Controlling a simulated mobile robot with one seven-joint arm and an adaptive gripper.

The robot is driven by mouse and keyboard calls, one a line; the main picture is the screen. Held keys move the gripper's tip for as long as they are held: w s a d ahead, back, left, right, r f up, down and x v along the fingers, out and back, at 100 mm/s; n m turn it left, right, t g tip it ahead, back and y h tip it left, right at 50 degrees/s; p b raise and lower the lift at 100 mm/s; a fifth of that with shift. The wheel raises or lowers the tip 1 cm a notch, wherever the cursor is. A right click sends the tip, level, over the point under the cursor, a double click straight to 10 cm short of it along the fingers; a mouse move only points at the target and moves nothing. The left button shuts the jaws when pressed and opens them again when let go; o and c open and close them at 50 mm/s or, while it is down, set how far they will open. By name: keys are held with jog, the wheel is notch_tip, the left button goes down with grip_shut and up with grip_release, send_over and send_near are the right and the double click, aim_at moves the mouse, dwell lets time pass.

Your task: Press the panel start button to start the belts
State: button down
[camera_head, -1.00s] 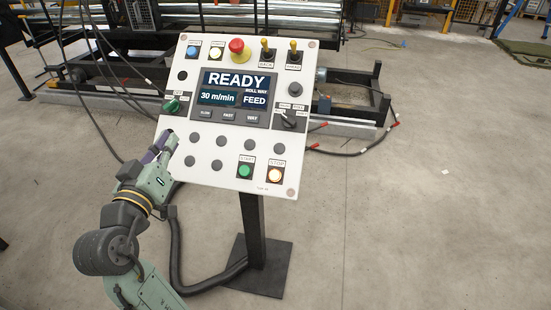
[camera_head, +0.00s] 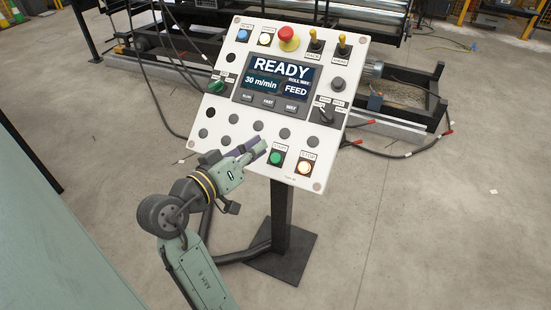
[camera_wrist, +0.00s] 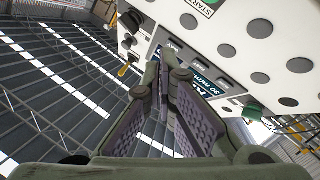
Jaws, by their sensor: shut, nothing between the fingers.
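The white control panel (camera_head: 336,160) stands tilted on a dark post. Its green START button (camera_head: 275,158) is near the bottom edge, left of the lit orange-white STOP button (camera_head: 303,167). The display (camera_head: 275,78) reads READY, 30 m/min and FEED. My gripper (camera_head: 263,147) is shut and empty, its tips just up and left of the START button. I cannot tell whether they touch the panel.
The panel also carries a red mushroom button (camera_head: 288,38), two yellow-tipped toggles (camera_head: 342,44), a green knob (camera_head: 217,87) and a black selector (camera_head: 326,114). Belt machinery (camera_head: 400,99) stands behind. Cables lie on the floor.

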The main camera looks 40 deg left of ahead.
aim_at(276, 158)
jog(key=shift+w+a+f+b, duration=0.2)
jog(key=shift+w+f+b, duration=0.45)
jog(key=shift+w+f, duration=0.3)
jog(key=shift+w+a+f+b, duration=0.15)
jog(key=shift+w+f+b, duration=0.55)
jog(key=shift+f, duration=0.35)
jog(key=shift+w+a+f+b, duration=0.2)
jog(key=shift+w+f+b, duration=0.45)
jog(key=shift+w+f, duration=0.3)
jog(key=shift+s+f, duration=0.1)
jog(key=shift+f, duration=0.05)
jog(key=shift+w+f, duration=0.25)
jog(key=shift+w+a+f+b, duration=0.15)
jog(key=shift+w+f+b, duration=0.15)
jog(key=shift+b, duration=0.25)
jog(key=shift+s, duration=0.1)
jog(key=shift+s+d+r+p, duration=0.2)
jog(key=shift+s+r+p, duration=0.3)
jog(key=shift+r, duration=0.1)
jog(key=shift+r, duration=0.1)
